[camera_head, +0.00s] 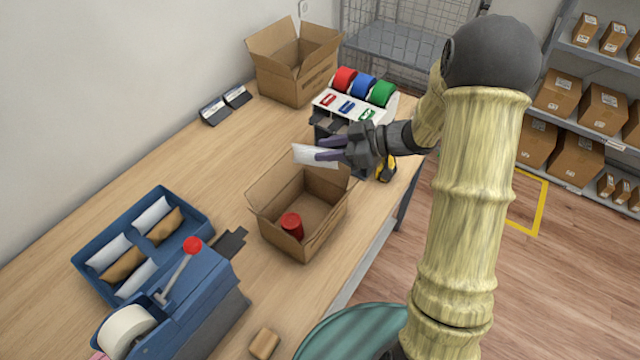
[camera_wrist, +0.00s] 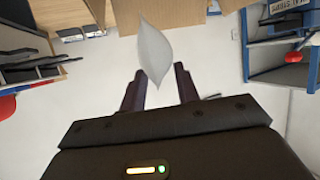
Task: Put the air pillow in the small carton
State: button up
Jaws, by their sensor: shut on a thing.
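My gripper (camera_head: 330,149) is shut on a white air pillow (camera_head: 306,155) and holds it in the air over the far rim of the nearer open carton (camera_head: 328,218), which looks like the small carton. A red can (camera_head: 291,226) stands inside this carton, and some of its floor is bare. In the wrist view the air pillow (camera_wrist: 153,52) hangs between the two dark fingers of my gripper (camera_wrist: 158,88). The gap between pillow and carton is hard to judge.
A taller open carton (camera_head: 290,72) stands at the back. A tape rack (camera_head: 350,100) is just behind my gripper. A blue tray (camera_head: 82,262) with white and brown pieces and a blue tape machine (camera_head: 200,290) are at left. A brown block (camera_head: 264,343) lies in front.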

aim_at(328, 169)
jog(key=shift+f, duration=1.35)
jog(key=shift+f+p, duration=0.35)
jog(key=shift+f, duration=1.7)
jog(key=shift+f, duration=0.4)
jog(key=shift+f, duration=0.2)
jog(key=o, duration=0.9)
